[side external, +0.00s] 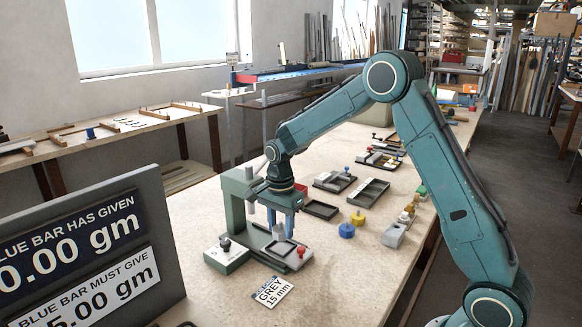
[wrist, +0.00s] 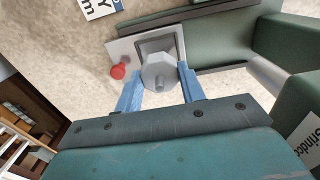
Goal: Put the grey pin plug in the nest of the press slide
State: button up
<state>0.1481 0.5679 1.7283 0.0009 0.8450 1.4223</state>
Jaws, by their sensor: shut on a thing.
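The grey pin plug (wrist: 158,75) is an eight-sided block with a short pin on it. My gripper (wrist: 160,80) is shut on it, one blue finger on each side. In the wrist view the plug covers part of the square nest in the grey press slide (wrist: 122,48), which has a red knob (wrist: 118,71). In the side view my gripper (side external: 284,236) points down above the slide (side external: 278,262), beside the green press (side external: 240,205). The gap between plug and nest is hard to tell.
A card (side external: 272,291) reading GREY 15 mm lies in front of the press. Trays, a blue plug (side external: 346,230) and a yellow plug (side external: 358,217) stand to the right. A display board (side external: 85,255) stands at left.

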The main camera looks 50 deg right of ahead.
aim_at(283, 248)
jog(key=shift+f, duration=1.7)
jog(key=shift+f, duration=0.1)
jog(key=shift+f, duration=0.2)
jog(key=shift+s+f, duration=0.2)
jog(key=shift+f, duration=0.25)
jog(key=o, duration=1.1)
jog(key=r, duration=1.2)
jog(key=shift+w+r, duration=0.15)
jog(key=shift+w, duration=0.1)
jog(key=shift+r, duration=0.65)
